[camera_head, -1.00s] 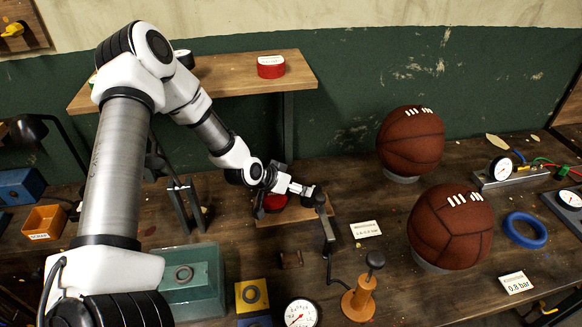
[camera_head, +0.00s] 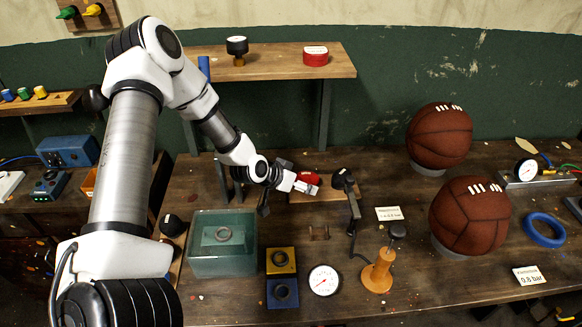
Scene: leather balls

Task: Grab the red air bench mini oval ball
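A small red ball (camera_head: 309,179) rests on a wooden board (camera_head: 325,194) on the workbench, near the middle of the head view. My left wrist and the pale end of the arm cover its lower left part. My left gripper (camera_head: 275,184) is just left of the ball. Its dark fingers look spread on either side of the pale part, with no object visible between them. I cannot tell whether it touches the ball. My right gripper is not in view.
A dark stand (camera_head: 352,205) is close to the right of the red ball. A shelf (camera_head: 270,62) is behind.

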